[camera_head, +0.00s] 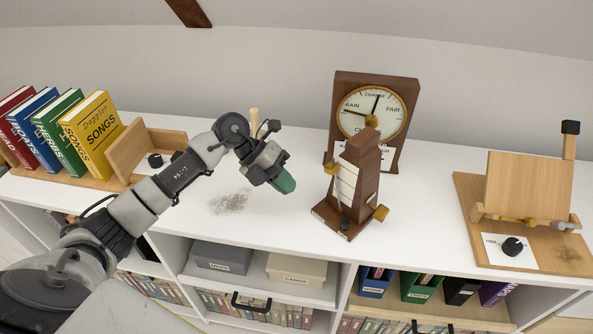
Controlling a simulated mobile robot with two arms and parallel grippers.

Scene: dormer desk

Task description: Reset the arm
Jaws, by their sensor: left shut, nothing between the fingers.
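My left arm reaches in from the lower left over the white desk top. My left gripper (284,184) is shut and empty, its green fingertips pointing down to the right above the desk. It is apart from the dark wooden metronome-like object (354,185), which stands upright to its right. A patch of grey specks (229,202) lies on the desk to the left of the fingertips. My right gripper does not show.
A barometer (373,110) stands behind the metronome-like object. A wooden stand (528,188) with a black knob is at the right. Several upright books (90,130) and a wooden bookend stand at the left. Shelves with boxes (296,271) and binders (420,287) are below.

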